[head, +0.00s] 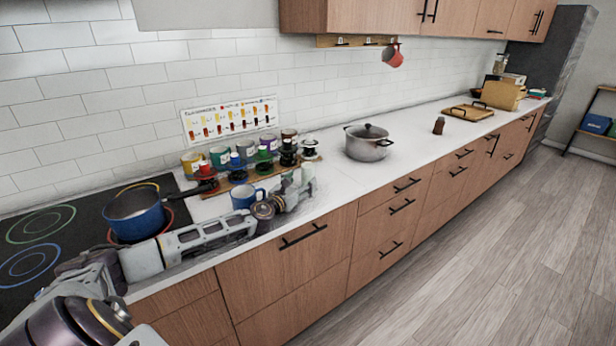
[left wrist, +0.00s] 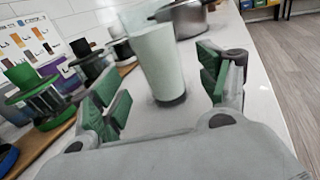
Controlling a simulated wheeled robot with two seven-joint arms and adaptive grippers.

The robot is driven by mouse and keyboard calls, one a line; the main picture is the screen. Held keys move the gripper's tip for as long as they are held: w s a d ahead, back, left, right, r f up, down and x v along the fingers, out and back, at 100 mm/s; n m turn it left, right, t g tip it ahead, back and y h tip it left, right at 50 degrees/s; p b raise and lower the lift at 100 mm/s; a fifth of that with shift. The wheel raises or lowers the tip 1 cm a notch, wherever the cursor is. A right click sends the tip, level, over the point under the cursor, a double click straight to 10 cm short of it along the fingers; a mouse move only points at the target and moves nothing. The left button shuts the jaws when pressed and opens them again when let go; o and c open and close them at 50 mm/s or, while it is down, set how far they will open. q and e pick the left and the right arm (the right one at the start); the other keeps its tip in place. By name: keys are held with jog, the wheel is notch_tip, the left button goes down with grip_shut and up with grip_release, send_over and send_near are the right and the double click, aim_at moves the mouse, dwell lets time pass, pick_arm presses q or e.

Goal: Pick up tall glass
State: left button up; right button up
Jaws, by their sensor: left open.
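The tall glass (left wrist: 160,62) is pale, whitish green and see-through, and stands upright on the white counter in the left wrist view. My left gripper (left wrist: 162,88) is open, with one green-padded finger on each side of the glass. The glass is a little beyond and between the fingertips, and I see no clear contact. In the head view my left gripper (head: 298,187) is low over the counter, right of a blue mug (head: 243,196). The glass is hard to make out there against the gripper. My right gripper is not in view.
Several colourful cans and spools on a wooden board (head: 226,184) stand close behind my left gripper. A grey lidded pot (head: 368,143) is farther along the counter (head: 348,188). A blue pan (head: 134,212) sits on the black hob at left.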

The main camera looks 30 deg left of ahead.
aim_at(304, 179)
pick_arm(q)
jog(key=shift+w, duration=0.1)
jog(key=shift+w, duration=2.5)
jog(key=c, duration=1.2)
